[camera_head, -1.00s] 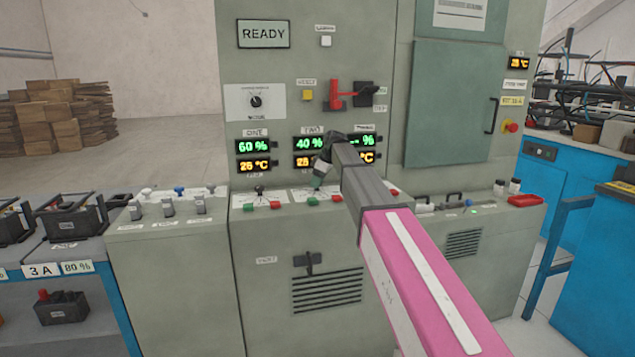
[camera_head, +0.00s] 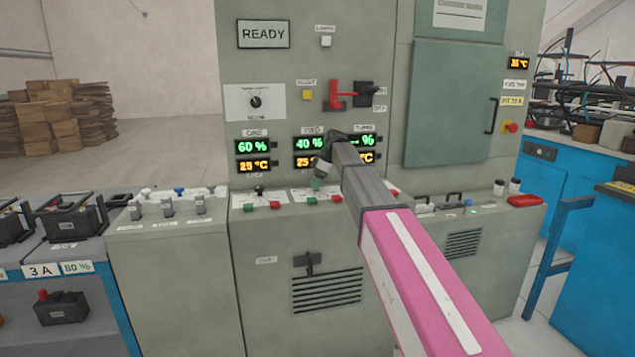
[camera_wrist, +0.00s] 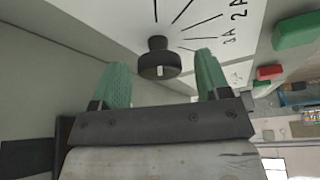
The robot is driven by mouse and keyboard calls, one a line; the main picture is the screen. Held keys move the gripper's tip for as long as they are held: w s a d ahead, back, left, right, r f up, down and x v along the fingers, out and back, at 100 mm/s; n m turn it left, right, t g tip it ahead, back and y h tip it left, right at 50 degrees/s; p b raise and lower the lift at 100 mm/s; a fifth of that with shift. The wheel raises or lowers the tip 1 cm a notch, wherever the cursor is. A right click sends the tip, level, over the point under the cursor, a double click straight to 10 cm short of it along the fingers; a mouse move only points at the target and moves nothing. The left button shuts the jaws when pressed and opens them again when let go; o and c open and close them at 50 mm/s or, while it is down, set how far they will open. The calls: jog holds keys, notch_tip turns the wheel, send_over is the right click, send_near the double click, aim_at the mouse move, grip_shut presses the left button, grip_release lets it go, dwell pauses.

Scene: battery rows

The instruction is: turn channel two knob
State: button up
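The channel two section of the grey cabinet has a display (camera_head: 309,143) reading 40 % in green, with an orange temperature display under it. The channel two knob is hidden behind my gripper in the head view. In the wrist view a black round knob (camera_wrist: 158,66) with a pale mark stands on a white dial plate (camera_wrist: 222,22) with black lines and labels 2 A and 3 A. My gripper (camera_wrist: 162,78) is open, with one green finger on each side of the knob and gaps showing between. In the head view my gripper (camera_head: 319,178) is above the sloped panel below the display.
Red and green buttons (camera_head: 311,201) sit on the sloped panel close to my gripper. A channel one knob (camera_head: 259,189) stands to the left. A red lever (camera_head: 336,96) and a mode knob (camera_head: 255,101) are higher on the cabinet. Batteries (camera_head: 70,217) stand at left.

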jog(key=shift+r, duration=0.15)
jog(key=v, duration=0.7)
jog(key=shift+s+r, duration=0.1)
jog(key=shift+s, duration=0.05)
dwell(0.3)
